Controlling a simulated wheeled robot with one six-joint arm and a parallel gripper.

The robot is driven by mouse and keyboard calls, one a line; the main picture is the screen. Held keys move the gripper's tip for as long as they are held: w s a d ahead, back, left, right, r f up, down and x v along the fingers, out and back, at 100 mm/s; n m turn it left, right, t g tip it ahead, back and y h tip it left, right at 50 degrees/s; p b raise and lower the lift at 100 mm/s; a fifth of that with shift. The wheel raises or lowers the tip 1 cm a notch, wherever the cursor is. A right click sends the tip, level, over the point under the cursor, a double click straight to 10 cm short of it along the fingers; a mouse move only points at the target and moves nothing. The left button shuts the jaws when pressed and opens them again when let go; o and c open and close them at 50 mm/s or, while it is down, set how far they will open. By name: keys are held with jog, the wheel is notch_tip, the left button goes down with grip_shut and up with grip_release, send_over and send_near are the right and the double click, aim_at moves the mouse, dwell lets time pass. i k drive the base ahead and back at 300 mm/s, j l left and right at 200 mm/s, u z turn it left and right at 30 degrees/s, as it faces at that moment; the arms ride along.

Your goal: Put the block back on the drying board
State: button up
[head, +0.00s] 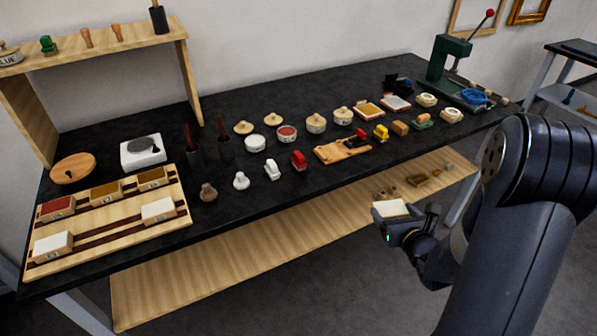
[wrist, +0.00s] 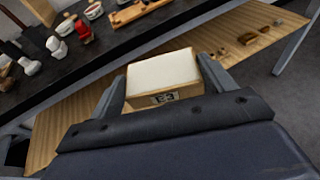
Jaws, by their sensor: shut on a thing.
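My gripper (wrist: 160,92) is shut on a block (wrist: 163,72) with a white top and pale wooden sides. A dark label on its near side looks like "E3" in the wrist view. In the head view the block (head: 391,208) is held level in front of the table's front edge, above the lower shelf's height. The drying board (head: 110,228) lies at the table's left end, well left of my gripper. It is pale wood with dark strips. Several blocks stand on it: a red one (head: 57,208), two brown ones along the back, and white ones at front left and right.
The black table (head: 260,190) carries jars, lids, stamps and small blocks in rows. A green press (head: 447,62) stands at the right end. A wooden rack (head: 190,75) stands at back left. A lower wooden shelf (head: 250,255) holds small pieces at right.

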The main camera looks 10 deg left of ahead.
aim_at(109, 213)
jog(key=k+j, duration=0.15)
jog(key=j, duration=0.25)
jog(key=k+j+z, duration=0.15)
jog(key=j, duration=0.2)
jog(key=k+j, duration=0.1)
jog(key=j, duration=0.3)
jog(key=k+j+z, duration=0.1)
jog(key=j, duration=0.25)
jog(key=k+j, duration=0.1)
jog(key=j, duration=0.25)
jog(key=k+j+z, duration=0.1)
jog(key=j, duration=0.25)
jog(key=k+j, duration=0.1)
jog(key=j, duration=0.25)
jog(key=k+j+z, duration=0.1)
jog(key=j, duration=0.25)
jog(key=k+j+z, duration=0.1)
jog(key=j, duration=0.25)
jog(key=i+j, duration=0.1)
jog(key=j, duration=0.2)
